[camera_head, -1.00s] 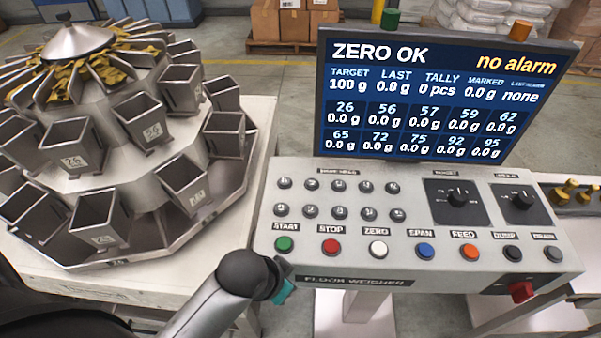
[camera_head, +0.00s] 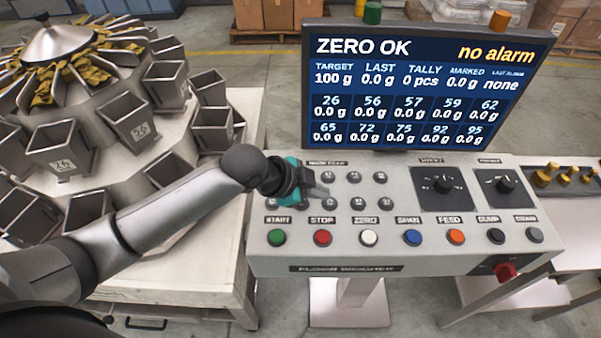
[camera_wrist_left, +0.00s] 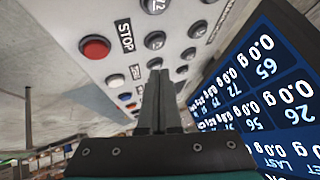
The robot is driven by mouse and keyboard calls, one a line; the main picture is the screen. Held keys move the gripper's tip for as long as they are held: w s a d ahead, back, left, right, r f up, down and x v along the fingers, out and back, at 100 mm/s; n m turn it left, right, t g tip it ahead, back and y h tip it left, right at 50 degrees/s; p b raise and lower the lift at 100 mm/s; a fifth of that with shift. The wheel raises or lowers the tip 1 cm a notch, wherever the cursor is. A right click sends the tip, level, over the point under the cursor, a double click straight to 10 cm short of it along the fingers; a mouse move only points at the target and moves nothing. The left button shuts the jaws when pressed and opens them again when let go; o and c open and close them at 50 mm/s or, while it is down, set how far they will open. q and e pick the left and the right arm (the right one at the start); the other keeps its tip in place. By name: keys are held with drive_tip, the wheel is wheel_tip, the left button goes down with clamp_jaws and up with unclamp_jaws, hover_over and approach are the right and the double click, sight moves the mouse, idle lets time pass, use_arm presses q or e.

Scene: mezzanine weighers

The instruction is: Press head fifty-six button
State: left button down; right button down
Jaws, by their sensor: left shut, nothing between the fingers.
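The console (camera_head: 270,258) carries two rows of small grey round head buttons above its coloured buttons. My left gripper (camera_head: 322,191) is shut and empty, over the left part of these rows. It hides the leftmost buttons, including the second place of the upper row, where head fifty-six would sit by the screen's order. Upper-row buttons to its right, such as this grey button (camera_head: 352,177), stay in view. In the left wrist view the shut fingers (camera_wrist_left: 158,76) point along the panel, with grey buttons (camera_wrist_left: 155,40) beyond; contact cannot be told. My right gripper is not in view.
The screen (camera_head: 425,90) stands behind the buttons, reading ZERO OK and no alarm. Coloured buttons, such as the red STOP button (camera_head: 322,237), line the front. Two dark knobs (camera_head: 443,186) sit to the right. The multihead weigher (camera_head: 90,120) stands at left.

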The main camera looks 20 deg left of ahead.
use_arm(q)
drive_tip(key=w+a+r+m+t, duration=0.1)
drive_tip(key=w+a+r+m, duration=0.1)
drive_tip(key=w+a+r, duration=0.3)
drive_tip(key=w+a, duration=0.2)
drive_tip(key=w, duration=0.1)
drive_tip(key=shift+a+r, duration=0.25)
drive_tip(key=shift+a, duration=0.1)
drive_tip(key=shift+w+f, duration=0.1)
drive_tip(key=shift+f, duration=0.1)
wheel_tip(320, 180, down, 7)
drive_tip(key=b, duration=0.7)
drive_tip(key=shift+f+b, duration=0.4)
drive_tip(key=shift+f, duration=0.35)
idle(1.0)
drive_tip(key=shift+f, duration=0.4)
